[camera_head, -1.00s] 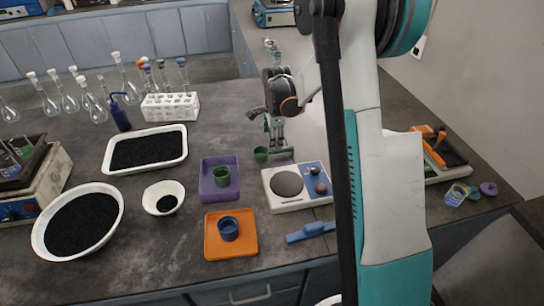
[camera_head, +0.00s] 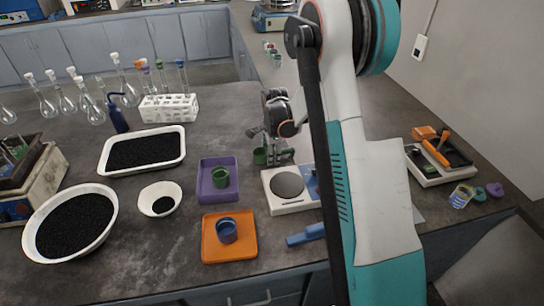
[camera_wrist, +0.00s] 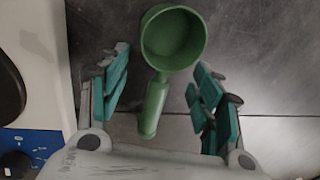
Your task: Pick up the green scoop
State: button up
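The green scoop (camera_head: 260,156) lies on the grey bench just behind the balance. In the wrist view the scoop's round cup (camera_wrist: 173,38) is at the top, with its handle (camera_wrist: 153,105) pointing back toward my palm. My gripper (camera_wrist: 162,82) is open, its two teal-padded fingers on either side of the handle with gaps to both. In the head view my gripper (camera_head: 275,152) is low at the scoop and partly covers its handle.
The balance (camera_head: 287,187) stands close in front of the scoop, and its edge shows at the left in the wrist view. A purple tray (camera_head: 206,194) with a green cup and an orange tray (camera_head: 243,248) with a blue cup stand to the left. A white test-tube rack (camera_head: 169,107) stands farther back.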

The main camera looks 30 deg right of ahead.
grip_shut()
notch_tip(320, 180, up, 20)
jog(key=p, duration=0.6)
dwell(0.3)
